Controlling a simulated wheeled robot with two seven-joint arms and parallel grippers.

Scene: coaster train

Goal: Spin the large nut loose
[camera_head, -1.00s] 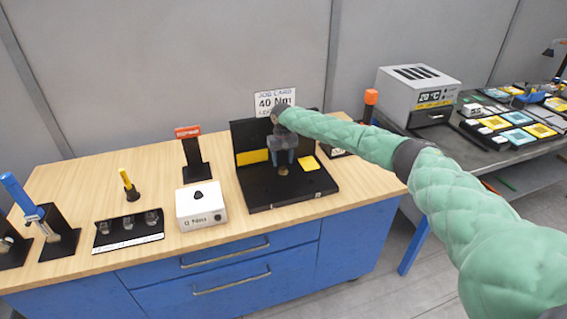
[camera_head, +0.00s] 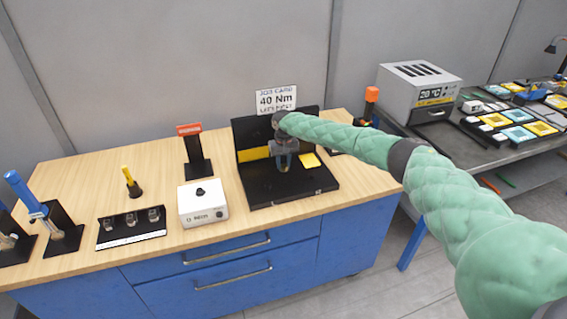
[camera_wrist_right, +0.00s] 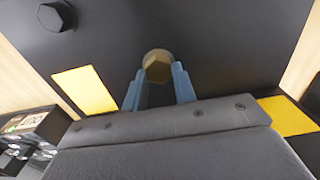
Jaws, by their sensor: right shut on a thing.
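The large nut (camera_wrist_right: 157,67) is a brass-coloured hex in the right wrist view, on the black fixture plate (camera_wrist_right: 215,40). My right gripper (camera_wrist_right: 158,85) has its two blue fingers closed on either side of the nut. In the head view my right gripper (camera_head: 284,161) points down over the black fixture (camera_head: 265,192) and hides most of the nut. A dark hex piece (camera_wrist_right: 56,16) sits apart on the plate at the upper left of the wrist view. My left gripper is not in view.
A white box with a knob (camera_head: 203,205) stands left of the fixture. The job card (camera_head: 276,99) reads 40 Nm. Wood is bare in front.

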